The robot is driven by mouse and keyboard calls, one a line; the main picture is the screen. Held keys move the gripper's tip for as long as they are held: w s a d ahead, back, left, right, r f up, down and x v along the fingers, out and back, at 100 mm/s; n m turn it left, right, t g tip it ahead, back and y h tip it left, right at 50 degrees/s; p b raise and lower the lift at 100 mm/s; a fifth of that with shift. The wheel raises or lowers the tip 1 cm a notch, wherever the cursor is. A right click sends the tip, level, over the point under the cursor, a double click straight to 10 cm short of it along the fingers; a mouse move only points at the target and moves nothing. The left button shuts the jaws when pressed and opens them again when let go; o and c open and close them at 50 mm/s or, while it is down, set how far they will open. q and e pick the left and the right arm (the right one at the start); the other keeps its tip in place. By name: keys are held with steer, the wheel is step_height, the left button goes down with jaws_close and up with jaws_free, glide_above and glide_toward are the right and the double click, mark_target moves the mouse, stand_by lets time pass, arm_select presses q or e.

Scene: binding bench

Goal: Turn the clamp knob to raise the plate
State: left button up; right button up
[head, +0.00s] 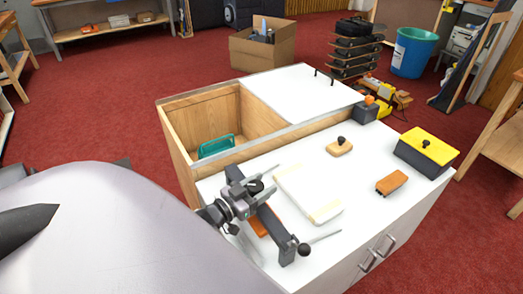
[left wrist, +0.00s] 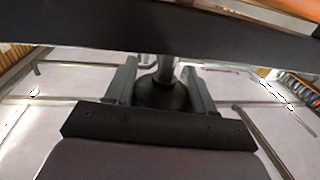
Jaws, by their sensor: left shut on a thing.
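The clamp (head: 274,226) is a dark bar frame with thin metal rods, standing at the left part of the white bench top. Its black round knob (head: 255,186) is at the upper side of the bar. My left gripper (head: 267,188) reaches in from the left and is shut on the knob. In the left wrist view the knob (left wrist: 160,95) sits between the two fingers, with a metal shaft rising from it towards a dark crossbar (left wrist: 150,28). The plate cannot be made out clearly. My right gripper is not in view.
An orange-brown piece (head: 257,223) shows under the bar. A knobbed wooden block (head: 340,147), a brown brush (head: 391,183) and a yellow-topped box (head: 426,150) stand farther right. An open compartment (head: 199,117) lies behind.

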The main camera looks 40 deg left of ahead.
arm_select(q)
steer(key=shift+s+f+n+y+p, duration=0.1)
steer(key=shift+f+n+y+p, duration=0.2)
steer(key=shift+n+y, duration=0.35)
steer(key=shift+s+f+n+y+p, duration=0.1)
steer(key=shift+f+n+y+p, duration=0.2)
steer(key=shift+y, duration=0.65)
steer(key=o, duration=1)
steer(key=shift+c, duration=0.2)
steer(key=shift+w+r, duration=0.15)
steer(key=shift+r, duration=0.1)
steer(key=shift+a, duration=0.1)
steer(key=s, duration=0.7)
steer(key=shift+d, duration=0.3)
steer(key=shift+s, duration=0.1)
